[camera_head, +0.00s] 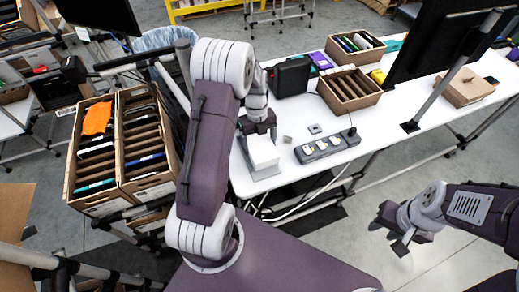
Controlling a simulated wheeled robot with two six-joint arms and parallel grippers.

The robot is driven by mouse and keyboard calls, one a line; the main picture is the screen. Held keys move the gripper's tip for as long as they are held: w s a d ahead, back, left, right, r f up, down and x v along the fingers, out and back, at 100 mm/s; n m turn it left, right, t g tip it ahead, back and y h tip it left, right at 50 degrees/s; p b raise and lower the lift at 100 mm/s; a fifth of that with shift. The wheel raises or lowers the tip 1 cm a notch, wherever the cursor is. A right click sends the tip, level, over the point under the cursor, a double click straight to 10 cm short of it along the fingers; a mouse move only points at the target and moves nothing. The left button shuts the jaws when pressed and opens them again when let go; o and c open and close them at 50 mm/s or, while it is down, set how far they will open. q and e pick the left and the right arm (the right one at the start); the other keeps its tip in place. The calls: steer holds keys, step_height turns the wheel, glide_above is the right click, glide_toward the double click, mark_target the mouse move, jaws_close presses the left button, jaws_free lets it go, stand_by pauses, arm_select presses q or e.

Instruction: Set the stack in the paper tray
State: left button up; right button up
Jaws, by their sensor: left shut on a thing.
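A white block-like stack (262,152) is at the left end of the white table, just below my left gripper (259,128). My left gripper is shut on the stack at its upper edge, and the fingers hide part of it. I cannot tell whether the stack touches the table or is slightly above it. I cannot make out a separate paper tray with certainty. My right gripper (390,230) is open and empty, out over the floor at the right, away from the table.
A power strip (327,146) lies right of the stack, with a small grey block nearby. Behind stand a black box (288,78) and a divided carton (350,90). Two tilted cartons with folders (95,150) stand left of my arm. A dark monitor (435,40) overhangs the right side.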

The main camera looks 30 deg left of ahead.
mark_target(259, 150)
arm_select(q)
step_height(259, 150, down, 3)
steer(key=shift+s+f, duration=0.1)
steer(key=shift+f, duration=0.05)
steer(key=shift+f+p, duration=0.3)
steer(key=shift+f, duration=0.05)
steer(key=shift+f, duration=0.15)
steer(key=shift+f+b, duration=0.45)
steer(key=shift+b, duration=0.1)
steer(key=o, duration=1.6)
steer(key=shift+o, duration=1.4)
steer(key=shift+d, duration=0.1)
